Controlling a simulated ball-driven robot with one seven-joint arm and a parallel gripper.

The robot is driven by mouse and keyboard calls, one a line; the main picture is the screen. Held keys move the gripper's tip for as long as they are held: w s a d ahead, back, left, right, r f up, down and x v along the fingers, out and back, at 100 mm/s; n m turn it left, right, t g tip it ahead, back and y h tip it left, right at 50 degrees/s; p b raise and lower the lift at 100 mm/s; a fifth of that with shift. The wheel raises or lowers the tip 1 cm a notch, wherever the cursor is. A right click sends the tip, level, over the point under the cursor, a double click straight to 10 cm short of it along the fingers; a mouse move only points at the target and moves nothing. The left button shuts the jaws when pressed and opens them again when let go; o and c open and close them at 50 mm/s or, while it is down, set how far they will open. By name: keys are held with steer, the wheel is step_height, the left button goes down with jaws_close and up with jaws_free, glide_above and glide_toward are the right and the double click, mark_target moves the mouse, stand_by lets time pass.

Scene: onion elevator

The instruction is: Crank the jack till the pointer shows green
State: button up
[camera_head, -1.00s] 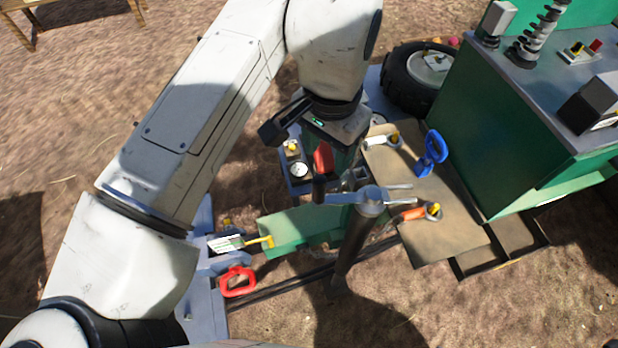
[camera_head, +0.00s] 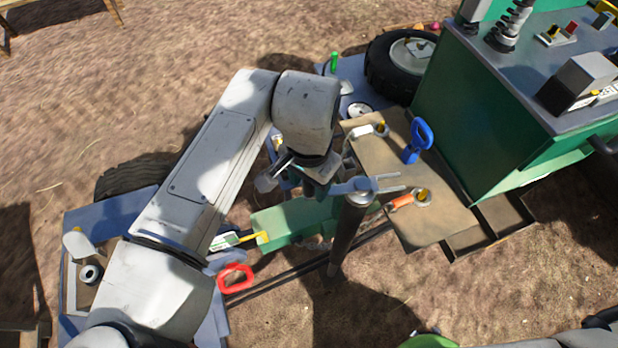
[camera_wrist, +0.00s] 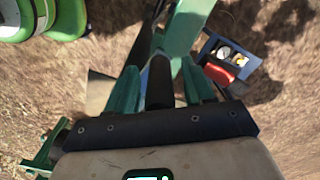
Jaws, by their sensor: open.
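The jack (camera_head: 350,225) is a dark post with a blue-grey head (camera_head: 365,186), left of the brown board. My gripper (camera_head: 318,188) is just left of that head in the head view, its fingertips largely hidden. In the wrist view my gripper (camera_wrist: 163,85) is open, its green fingers on either side of a dark bar (camera_wrist: 160,78). I cannot tell whether they touch it, or whether it is the crank's grip. A yellow pointer (camera_head: 262,237) stands by a white and green plate (camera_head: 226,240) at the green beam's left end. Its reading is too small to tell.
A red handle (camera_head: 235,278) lies below the plate, and a blue handle (camera_head: 417,140) stands on the brown board (camera_head: 440,205). A green cabinet (camera_head: 490,120) and black wheel (camera_head: 400,67) are at upper right. A gauge box (camera_wrist: 232,58) shows in the wrist view.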

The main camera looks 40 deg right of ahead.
jaws_close()
stand_by(0.5)
